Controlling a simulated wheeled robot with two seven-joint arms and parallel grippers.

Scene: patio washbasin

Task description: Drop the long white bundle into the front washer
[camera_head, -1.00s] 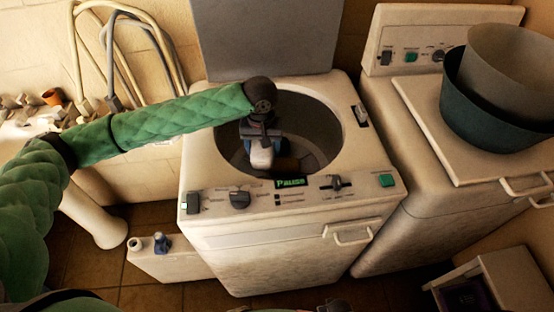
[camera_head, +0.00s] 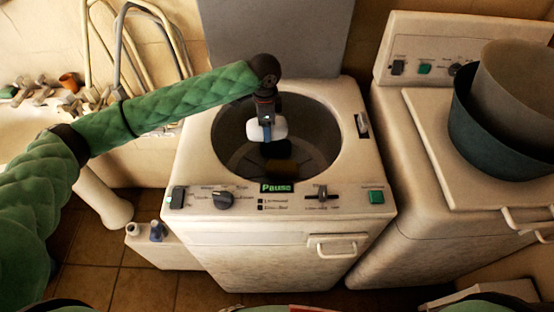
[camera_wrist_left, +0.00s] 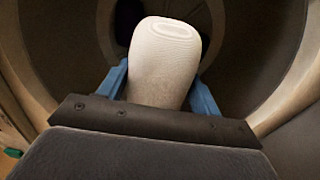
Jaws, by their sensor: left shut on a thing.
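The long white bundle (camera_head: 268,130) is in my left gripper (camera_head: 267,134), over the open drum of the front washer (camera_head: 270,212). In the left wrist view the white bundle (camera_wrist_left: 165,60) stands between the blue fingers of the gripper (camera_wrist_left: 160,92), which is shut on it. The dark drum opening lies beyond it. The washer's lid (camera_head: 278,40) is raised at the back. Its panel shows "Pause". Something brown and dark (camera_head: 278,166) lies at the drum bottom, hard to make out. My right gripper is not in view.
A second washer (camera_head: 440,130) with a closed lid stands at the right, with a dark basin (camera_head: 480,130) and a grey basin (camera_head: 518,80) on it. A washbasin (camera_head: 25,125) with hoses is at the left. Small bottles (camera_head: 155,231) stand on a low box.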

